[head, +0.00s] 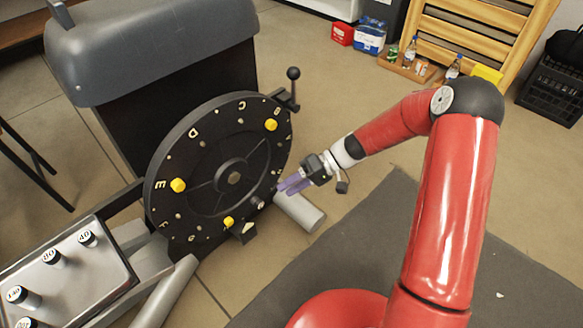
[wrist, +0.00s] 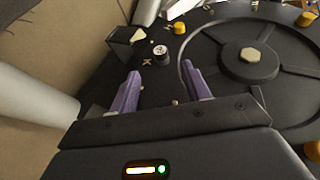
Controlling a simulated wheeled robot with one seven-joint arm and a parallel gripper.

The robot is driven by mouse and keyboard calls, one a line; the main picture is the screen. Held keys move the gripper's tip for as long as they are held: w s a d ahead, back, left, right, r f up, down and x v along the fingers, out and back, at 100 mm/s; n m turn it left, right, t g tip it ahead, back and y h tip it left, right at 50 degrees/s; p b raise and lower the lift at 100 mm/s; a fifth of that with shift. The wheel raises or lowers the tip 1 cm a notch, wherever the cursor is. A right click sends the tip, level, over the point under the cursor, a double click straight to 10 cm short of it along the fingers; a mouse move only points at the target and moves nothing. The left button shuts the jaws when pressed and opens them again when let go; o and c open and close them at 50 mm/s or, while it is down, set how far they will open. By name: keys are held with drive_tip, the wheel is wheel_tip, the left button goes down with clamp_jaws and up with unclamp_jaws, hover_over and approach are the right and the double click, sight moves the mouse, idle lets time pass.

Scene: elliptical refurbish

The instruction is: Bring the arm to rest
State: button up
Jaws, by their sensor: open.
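My red arm reaches from the right toward the large black disc (head: 210,140) of the machine in the head view. My gripper (head: 282,188) with purple fingers is in front of the disc's lower right edge. In the wrist view my gripper (wrist: 160,85) is open, with nothing between its fingers. A small dark knob with a light top (wrist: 161,54) stands on the disc just beyond the fingertips, apart from them. The disc also shows in the wrist view (wrist: 285,85), with its hub to the right of the fingers.
Yellow knobs (head: 178,185) stick out from the disc. A ball-topped lever (head: 293,73) rises at its upper right. A grey cylinder (head: 300,212) lies below my gripper. Open floor (head: 350,110) lies behind my forearm.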

drive_tip(key=s+d+r+m+t+h+p, duration=0.2)
drive_tip(key=s+d+r, duration=0.4)
drive_tip(key=r, duration=0.5)
drive_tip(key=s+d+r+m+t+h+p, duration=0.2)
drive_tip(key=s+d+r+t+h, duration=0.3)
drive_tip(key=r, duration=0.6)
drive_tip(key=s+d+r+m+t+h+p, duration=0.3)
drive_tip(key=s+d+r, duration=0.5)
drive_tip(key=r, duration=0.3)
drive_tip(key=shift+s+d+t+h+p, duration=0.2)
drive_tip(key=shift+s+t+h+p, duration=0.15)
drive_tip(key=shift+h+p, duration=0.4)
drive_tip(key=shift+c, duration=0.2)
